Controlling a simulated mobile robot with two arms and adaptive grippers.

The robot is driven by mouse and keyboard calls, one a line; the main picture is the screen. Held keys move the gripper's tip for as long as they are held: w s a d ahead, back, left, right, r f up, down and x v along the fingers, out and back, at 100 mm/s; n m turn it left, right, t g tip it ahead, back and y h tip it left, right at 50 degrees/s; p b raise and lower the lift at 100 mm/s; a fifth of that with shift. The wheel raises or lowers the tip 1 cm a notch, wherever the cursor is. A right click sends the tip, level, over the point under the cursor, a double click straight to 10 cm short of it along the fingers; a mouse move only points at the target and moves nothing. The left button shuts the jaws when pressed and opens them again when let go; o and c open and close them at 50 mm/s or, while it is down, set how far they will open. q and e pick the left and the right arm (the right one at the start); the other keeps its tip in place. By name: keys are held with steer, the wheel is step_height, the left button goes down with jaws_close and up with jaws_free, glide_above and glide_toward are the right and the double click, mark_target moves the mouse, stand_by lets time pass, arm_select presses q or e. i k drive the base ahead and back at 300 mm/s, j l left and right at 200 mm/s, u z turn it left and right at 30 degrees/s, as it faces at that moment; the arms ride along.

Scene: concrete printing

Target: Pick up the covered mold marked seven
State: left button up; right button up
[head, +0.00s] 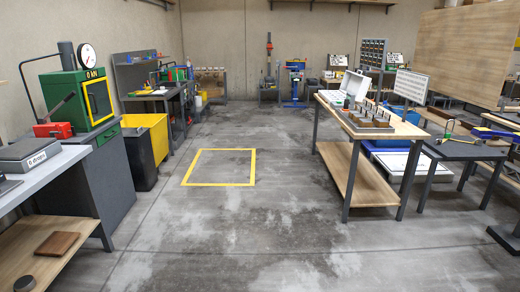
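No mold marked seven can be made out in the head view. A wooden-topped table (368,196) stands at the right. On it, a dark tray (350,127) holds several small brown blocks (372,121) with upright rods. They are too small for me to read any marking or tell whether they are covered. Neither of my grippers is in view.
A green testing machine (62,100) with a dial stands at the left, behind a grey-topped bench (45,172). A yellow bin (154,137) is beyond it. A yellow floor square (220,184) lies in the open middle floor. A dark small table (462,150) stands far right.

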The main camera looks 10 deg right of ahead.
mark_target(356, 117)
steer(key=i+z, duration=0.1)
steer(key=i, duration=0.4)
steer(key=i+j+z, duration=0.1)
steer(key=i, duration=0.45)
steer(key=i+j+z, duration=0.1)
steer(key=i, duration=0.4)
steer(key=i+j, duration=0.2)
steer(key=i, duration=0.3)
steer(key=i+j+z, duration=0.25)
steer(key=i+z, duration=0.2)
steer(key=i+j+z, duration=0.45)
steer(key=i, duration=0.15)
steer(key=i+j+z, duration=0.45)
steer(key=k+j, duration=0.05)
steer(key=j, duration=0.05)
